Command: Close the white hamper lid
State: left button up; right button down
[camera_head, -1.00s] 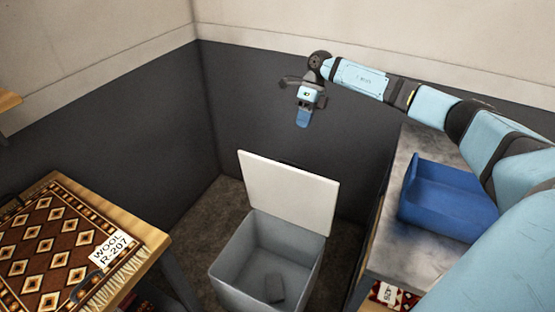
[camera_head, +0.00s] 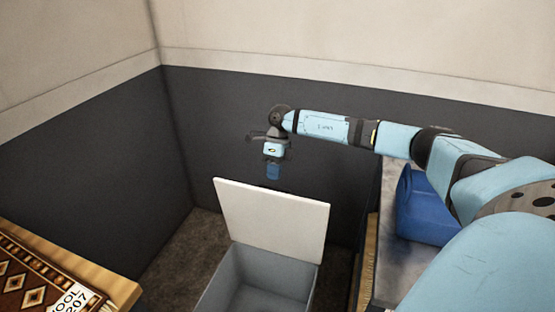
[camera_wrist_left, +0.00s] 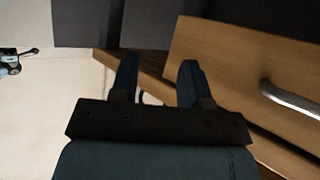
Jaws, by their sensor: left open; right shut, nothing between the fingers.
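The white hamper lid (camera_head: 272,218) stands up, open, at the back edge of the grey hamper (camera_head: 262,282) in the head view. The lower part of the hamper is cut off by the frame's bottom edge. My right gripper (camera_head: 273,172) is shut and empty, pointing down. In the picture it shows just above the lid's top edge, against the dark wall; I cannot tell how far behind the lid it is. My left gripper (camera_wrist_left: 158,80) is open and empty in the left wrist view, with a wooden front behind its fingers.
A blue bin (camera_head: 425,208) sits on the grey-topped table (camera_head: 395,272) at right. A wooden table with a patterned rug (camera_head: 30,275) is at lower left. A wooden drawer front with a metal handle (camera_wrist_left: 290,103) shows in the left wrist view. Dark walls close the corner behind the hamper.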

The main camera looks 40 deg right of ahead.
jog(key=shift+s+a+r, duration=0.15)
jog(key=shift+s+a, duration=0.15)
jog(key=shift+a, duration=0.3)
jog(key=shift+s+a+r, duration=0.1)
jog(key=shift+s+a, duration=0.2)
jog(key=shift+a, duration=0.25)
jog(key=shift+a, duration=0.15)
